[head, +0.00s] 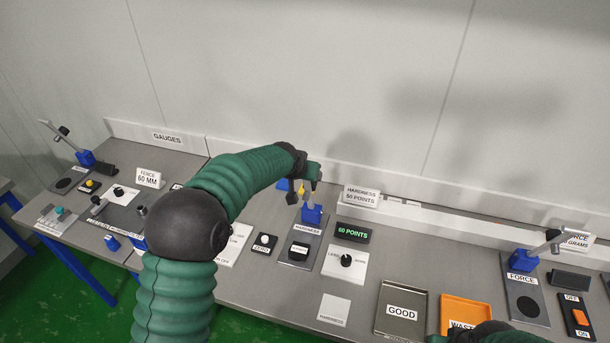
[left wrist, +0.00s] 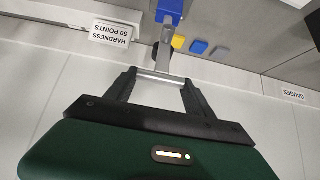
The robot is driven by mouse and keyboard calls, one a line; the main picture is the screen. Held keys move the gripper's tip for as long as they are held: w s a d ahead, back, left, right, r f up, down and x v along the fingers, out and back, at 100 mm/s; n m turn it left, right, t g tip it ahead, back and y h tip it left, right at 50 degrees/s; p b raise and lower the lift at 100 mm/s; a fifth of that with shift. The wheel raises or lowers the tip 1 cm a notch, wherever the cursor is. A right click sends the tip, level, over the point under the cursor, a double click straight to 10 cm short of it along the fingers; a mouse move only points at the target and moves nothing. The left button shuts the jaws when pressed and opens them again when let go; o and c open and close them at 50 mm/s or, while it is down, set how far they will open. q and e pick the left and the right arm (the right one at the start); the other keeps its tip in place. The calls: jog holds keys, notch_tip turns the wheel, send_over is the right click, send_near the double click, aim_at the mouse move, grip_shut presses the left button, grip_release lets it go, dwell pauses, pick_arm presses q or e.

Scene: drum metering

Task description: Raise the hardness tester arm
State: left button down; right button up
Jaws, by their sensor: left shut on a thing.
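The hardness tester stands in the middle of the bench, with a blue post (head: 312,215) on a grey base plate marked HARDNESS (head: 296,264). My left gripper (head: 305,192) is at the top of the post, partly hiding the tester there. In the left wrist view the tester arm (left wrist: 165,48) is a grey bar running from the blue block (left wrist: 170,10) to a crosspiece between the fingers of my left gripper (left wrist: 160,77), which are shut on it. A small dark labelled block (head: 299,250) sits on the base plate. My right gripper's jaws are outside the picture.
A black display (head: 352,232) reads 60 POINTS, above a panel with a black knob (head: 346,260). A sign (head: 361,196) reads HARDNESS 50 POINTS. GOOD (head: 402,331) and orange WASTE (head: 466,301) trays lie to the right. A force tester (head: 524,260) stands further right.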

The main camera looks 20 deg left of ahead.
pick_arm(q)
jog(key=shift+w+r, duration=0.15)
jog(key=shift+w, duration=0.2)
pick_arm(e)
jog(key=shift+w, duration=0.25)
pick_arm(q)
jog(key=c, duration=0.7)
grip_release()
jog(key=o, duration=0.3)
jog(key=shift+o, duration=0.2)
jog(key=b+v, duration=0.3)
jog(key=v, duration=1.3)
jog(key=shift+s+b, duration=0.25)
jog(key=shift+b, duration=0.05)
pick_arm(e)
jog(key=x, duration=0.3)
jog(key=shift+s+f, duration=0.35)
pick_arm(q)
jog(key=shift+r, duration=0.15)
